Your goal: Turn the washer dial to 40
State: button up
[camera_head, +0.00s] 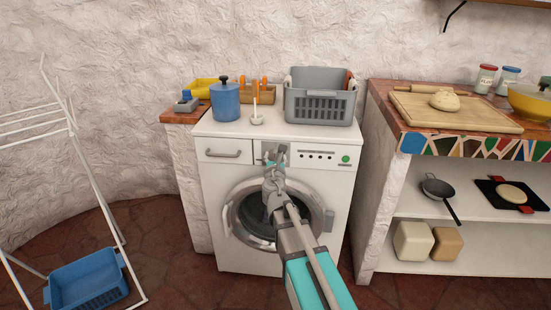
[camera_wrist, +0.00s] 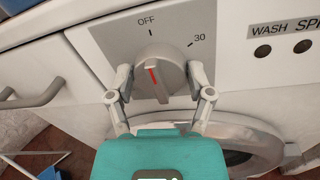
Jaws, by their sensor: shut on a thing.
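The white washer (camera_head: 212,177) stands in the middle of the head view, with my arm reaching to its front panel. The round grey dial (camera_wrist: 160,60) is in the upper middle of the wrist view. A 30 mark (camera_wrist: 197,41) is to the upper right. No 40 mark shows; the dial's lower side is hidden by my gripper. My gripper (camera_wrist: 161,80) is shut on the dial, one finger on each side. In the head view my gripper (camera_head: 276,155) covers most of the dial.
The drawer handle (camera_wrist: 32,100) is left of the dial, and the round door (camera_head: 238,215) is below. Panel buttons (camera_head: 315,155) are to the right.

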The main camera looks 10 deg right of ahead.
jog(key=shift+m, duration=0.4)
jog(key=m+b, duration=0.1)
jog(key=m, duration=0.4)
jog(key=shift+f+m+t, duration=0.15)
jog(key=shift+m+t, duration=0.15)
jog(key=m+h+b, duration=0.1)
jog(key=m, duration=0.5)
jog(key=shift+d+f, duration=0.1)
jog(key=m+h, duration=0.1)
jog(key=m, duration=0.5)
jog(key=shift+f, duration=0.1)
jog(key=m, duration=0.6)
jog(key=shift+m+h, duration=0.3)
jog(key=shift+m, duration=0.1)
jog(key=shift+f, duration=0.1)
jog(key=o, duration=1.1)
